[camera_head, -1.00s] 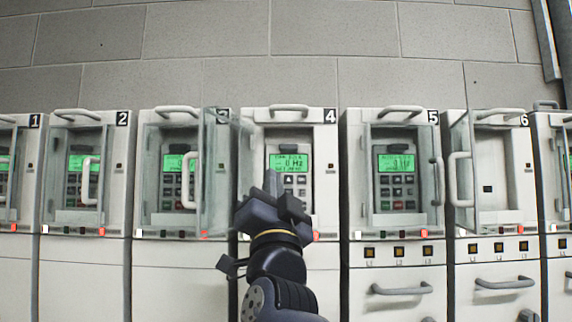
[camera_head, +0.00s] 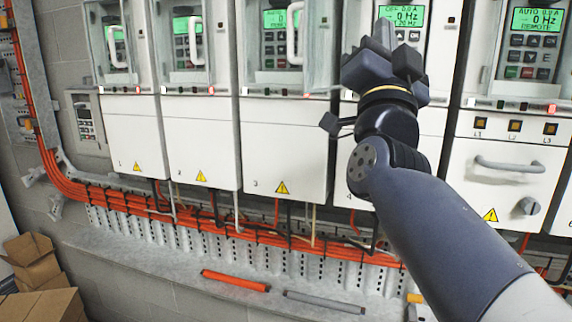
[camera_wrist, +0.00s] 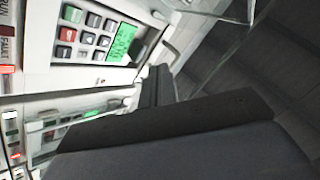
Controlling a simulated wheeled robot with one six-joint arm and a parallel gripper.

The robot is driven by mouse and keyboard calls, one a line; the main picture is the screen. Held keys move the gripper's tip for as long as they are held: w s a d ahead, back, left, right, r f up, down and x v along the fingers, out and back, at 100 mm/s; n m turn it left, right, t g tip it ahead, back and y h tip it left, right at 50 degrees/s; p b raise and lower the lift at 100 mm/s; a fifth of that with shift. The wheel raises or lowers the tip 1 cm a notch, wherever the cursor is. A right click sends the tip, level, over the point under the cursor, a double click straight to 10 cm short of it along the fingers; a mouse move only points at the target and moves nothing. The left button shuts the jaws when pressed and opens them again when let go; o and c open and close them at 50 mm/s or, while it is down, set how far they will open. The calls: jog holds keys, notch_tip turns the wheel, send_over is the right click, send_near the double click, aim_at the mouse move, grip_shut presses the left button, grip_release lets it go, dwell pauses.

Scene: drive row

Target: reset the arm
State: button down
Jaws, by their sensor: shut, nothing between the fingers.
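My gripper (camera_head: 383,45) is shut and empty. In the head view it points up, in front of the drive cabinet labelled 4 earlier, whose green display (camera_head: 402,15) and a few keys show above and right of the fingers. The dark arm (camera_head: 440,225) reaches in from the lower right. In the wrist view my gripper (camera_wrist: 158,85) is a dark shape across the lower middle. Beyond it, tilted, are a keypad (camera_wrist: 88,32) and a green display (camera_wrist: 122,42). My gripper hides part of the panel. I cannot tell whether it touches the cabinet.
Other drive cabinets with clear doors (camera_head: 275,45) and handles stand in a row. Orange cables (camera_head: 130,200) run below them. An orange rod (camera_head: 235,281) and a grey rod (camera_head: 323,302) lie on the ledge. Cardboard boxes (camera_head: 40,275) are at the lower left.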

jog(key=shift+s+a, duration=0.15)
jog(key=shift+s, duration=0.35)
